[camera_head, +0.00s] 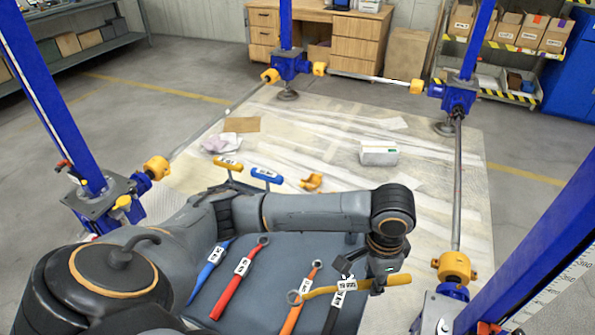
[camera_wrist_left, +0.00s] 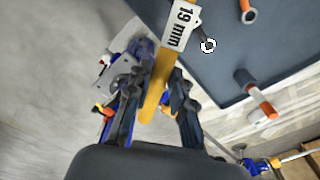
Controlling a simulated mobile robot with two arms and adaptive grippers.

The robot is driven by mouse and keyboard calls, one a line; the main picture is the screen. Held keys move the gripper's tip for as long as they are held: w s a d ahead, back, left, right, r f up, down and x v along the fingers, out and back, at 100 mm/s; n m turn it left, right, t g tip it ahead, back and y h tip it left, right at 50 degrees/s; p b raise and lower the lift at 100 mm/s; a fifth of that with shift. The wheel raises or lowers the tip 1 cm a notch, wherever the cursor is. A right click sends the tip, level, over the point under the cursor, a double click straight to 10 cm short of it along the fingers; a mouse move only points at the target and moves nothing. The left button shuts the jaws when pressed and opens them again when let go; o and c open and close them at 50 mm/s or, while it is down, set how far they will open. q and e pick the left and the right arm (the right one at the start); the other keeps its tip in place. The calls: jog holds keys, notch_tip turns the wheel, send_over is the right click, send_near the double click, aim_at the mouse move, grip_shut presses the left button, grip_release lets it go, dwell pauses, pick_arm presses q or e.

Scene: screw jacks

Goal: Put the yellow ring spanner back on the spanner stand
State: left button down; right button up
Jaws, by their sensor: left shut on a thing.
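The yellow ring spanner (camera_head: 322,291) is in my left gripper (camera_head: 377,284), above the right part of the spanner stand (camera_head: 258,318). It lies roughly across the picture, its ring end to the left and its other end sticking out right of the gripper. In the left wrist view the yellow shank (camera_wrist_left: 153,102) runs between the fingers of my left gripper (camera_wrist_left: 157,95), with a 19 mm tag (camera_wrist_left: 181,28). The stand is a blue-grey board bearing blue (camera_head: 209,270), red (camera_head: 238,283), orange (camera_head: 301,298) and black (camera_head: 334,312) spanners. My right gripper is not in view.
A yellow part (camera_head: 312,182) and white box (camera_head: 378,153) lie on the floor sheet. Blue screw jack columns (camera_head: 55,100) surround the area. My left arm covers part of the stand.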

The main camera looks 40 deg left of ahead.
aim_at(403, 276)
pick_arm(q)
jog(key=w+d+r+m+b, duration=0.1)
jog(key=m, duration=0.1)
jog(key=w+d+m+b, duration=0.1)
jog(key=w+m, duration=0.1)
jog(key=w+d+r+m+b, duration=0.1)
jog(key=d, duration=0.1)
jog(key=shift+w+r+m, duration=0.3)
jog(key=shift+w+m, duration=0.05)
jog(key=shift+m, duration=0.05)
jog(key=shift+w+r, duration=0.1)
jog(key=shift+r, duration=0.05)
jog(key=shift+m, duration=0.3)
jog(key=a+f, duration=0.8)
jog(key=a, duration=0.1)
jog(key=a+f, duration=0.3)
jog(key=a, duration=0.1)
jog(key=shift+w+a+f+p, duration=0.3)
jog(key=shift+a+f, duration=0.05)
jog(key=shift+f, duration=0.05)
jog(key=shift+w+f, duration=0.1)
jog(key=shift+f, duration=0.4)
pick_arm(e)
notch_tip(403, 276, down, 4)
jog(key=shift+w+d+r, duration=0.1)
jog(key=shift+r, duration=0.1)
